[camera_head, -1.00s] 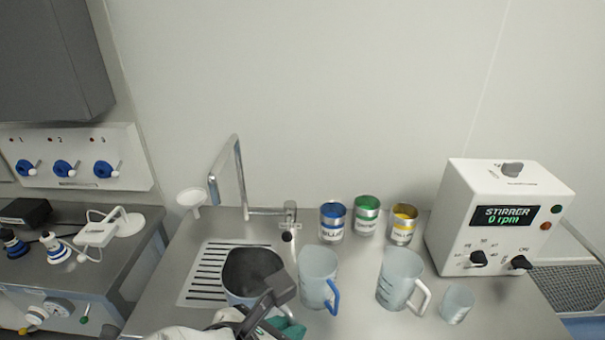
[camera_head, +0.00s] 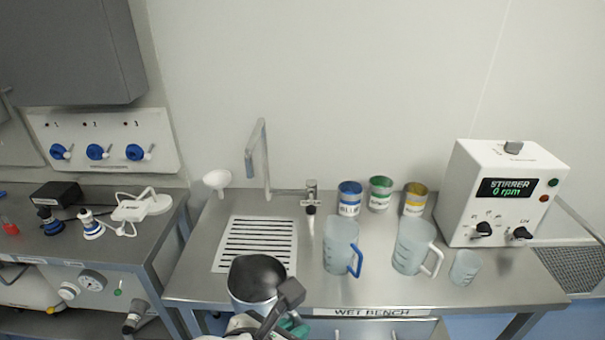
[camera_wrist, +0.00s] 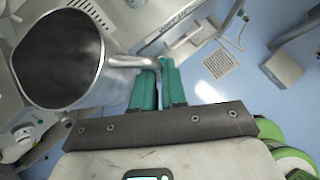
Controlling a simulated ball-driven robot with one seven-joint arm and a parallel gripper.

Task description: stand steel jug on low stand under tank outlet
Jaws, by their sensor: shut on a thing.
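The steel jug (camera_head: 250,291) is a grey metal vessel with a dark, open inside, in front of the wet bench's edge in the head view. In the wrist view the jug (camera_wrist: 60,58) fills the upper left, its mouth facing the camera. My gripper (camera_wrist: 158,78) has green fingers shut on the jug's handle. In the head view my gripper (camera_head: 294,324) shows at the bottom, right of the jug. A grey bench with a tank outlet valve (camera_head: 134,318) stands at the left. The low stand is not clearly seen.
The wet bench (camera_head: 480,292) carries a slotted drain (camera_head: 257,243), a tap (camera_head: 262,160), a blue-handled jug (camera_head: 341,246), a white-handled jug (camera_head: 411,247), a small beaker (camera_head: 465,267), several cans and a stirrer (camera_head: 505,195). A gap of floor separates the two benches.

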